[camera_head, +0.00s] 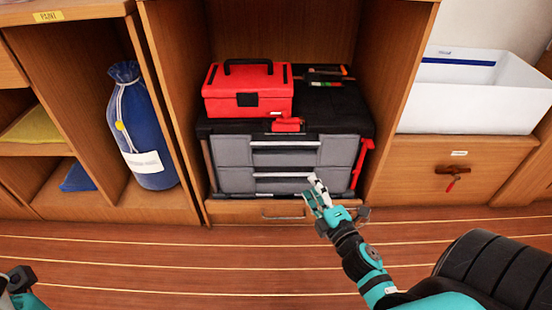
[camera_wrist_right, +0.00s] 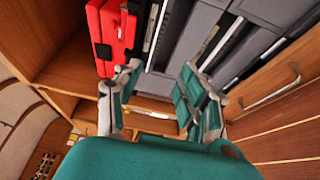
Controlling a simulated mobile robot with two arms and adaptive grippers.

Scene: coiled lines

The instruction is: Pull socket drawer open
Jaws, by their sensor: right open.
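A grey tool chest with a black top (camera_head: 340,108) stands in the middle wooden cabinet. Its upper drawer (camera_head: 232,150) and lower drawer (camera_head: 236,181) look shut, each with a pale handle strip. No label tells me which is the socket drawer. My right gripper (camera_head: 311,187) is open and empty in front of the lower drawer's right part. In the right wrist view the fingers (camera_wrist_right: 160,82) are spread, with the grey drawer fronts (camera_wrist_right: 195,35) beyond them; contact cannot be told. My left gripper (camera_head: 20,283) shows only partly at the lower left edge.
A red toolbox (camera_head: 247,105) sits on the chest. A red latch bar (camera_head: 362,160) runs down its right side. Below is a wooden drawer (camera_head: 235,211) with a metal handle. A blue bag (camera_head: 142,125) stands left, a white bin (camera_head: 475,105) right. The floor is clear in front.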

